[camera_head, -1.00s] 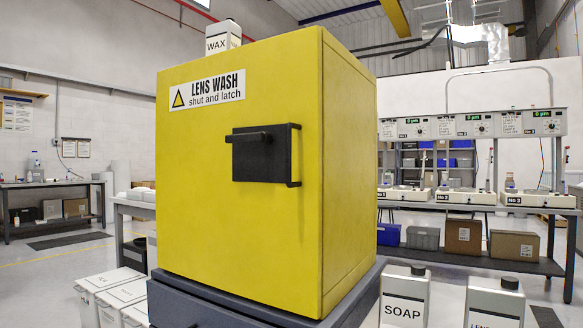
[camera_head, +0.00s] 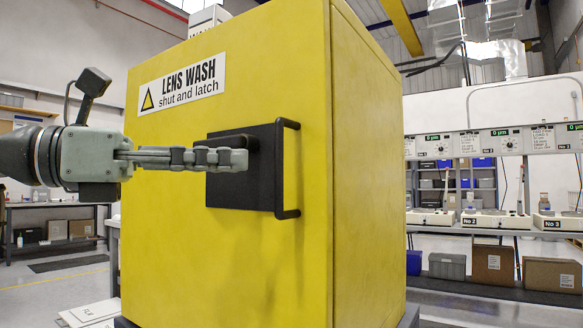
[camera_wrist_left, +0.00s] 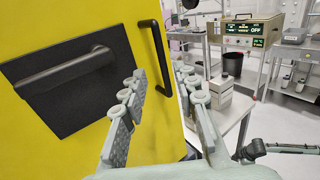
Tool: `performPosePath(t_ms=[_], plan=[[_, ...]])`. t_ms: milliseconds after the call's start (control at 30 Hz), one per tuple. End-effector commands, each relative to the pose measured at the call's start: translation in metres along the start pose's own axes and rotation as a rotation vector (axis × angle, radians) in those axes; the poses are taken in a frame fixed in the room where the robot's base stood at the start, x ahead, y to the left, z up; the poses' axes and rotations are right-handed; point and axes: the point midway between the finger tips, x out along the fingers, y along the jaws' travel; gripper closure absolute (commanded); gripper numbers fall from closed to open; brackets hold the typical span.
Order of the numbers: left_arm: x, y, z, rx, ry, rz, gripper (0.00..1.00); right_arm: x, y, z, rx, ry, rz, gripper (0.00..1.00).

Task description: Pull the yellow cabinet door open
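The yellow cabinet (camera_head: 230,255) has its door shut. A black plate with a lever and an upright black pull bar (camera_head: 291,170) sits on the door. My left gripper (camera_head: 240,160) is in front of the plate, its fingers seen edge-on and hiding most of the lever. In the left wrist view my left gripper (camera_wrist_left: 159,76) is open and empty. The pull bar (camera_wrist_left: 156,55) shows between and beyond its fingertips there, and the lever (camera_wrist_left: 62,72) lies left of the left finger. I cannot tell whether a finger touches the plate.
A grey-green and dark part (camera_wrist_left: 290,148), probably of my right arm, shows at the lower right of the left wrist view. A bench (camera_head: 480,228) with instruments stands at the back right.

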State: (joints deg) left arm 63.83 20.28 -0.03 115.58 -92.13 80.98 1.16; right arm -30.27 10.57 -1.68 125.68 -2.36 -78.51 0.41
Motion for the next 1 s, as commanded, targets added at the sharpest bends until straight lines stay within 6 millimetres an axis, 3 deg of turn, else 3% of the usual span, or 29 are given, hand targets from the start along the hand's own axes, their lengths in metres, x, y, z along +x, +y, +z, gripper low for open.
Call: performPosePath(t_ms=[167, 500, 867, 1000], plan=[[0.022, -0.001, 0.0, 0.001, 0.006, -0.002, 0.7, 0.001, -0.001, 0.003, -0.001, -0.006, -0.003, 0.6], [0.07, 0.0, -0.001, -0.001, 0.005, -0.002, 0.7, 0.025, -0.005, 0.013, -0.002, -0.028, -0.014, 0.6], [0.076, 0.0, -0.002, -0.001, 0.005, 0.0, 0.7, 0.029, -0.009, 0.009, 0.005, -0.02, -0.023, 0.6], [0.076, 0.0, -0.001, -0.001, 0.005, -0.001, 0.86, 0.029, -0.009, 0.009, 0.004, -0.021, -0.023, 0.6]])
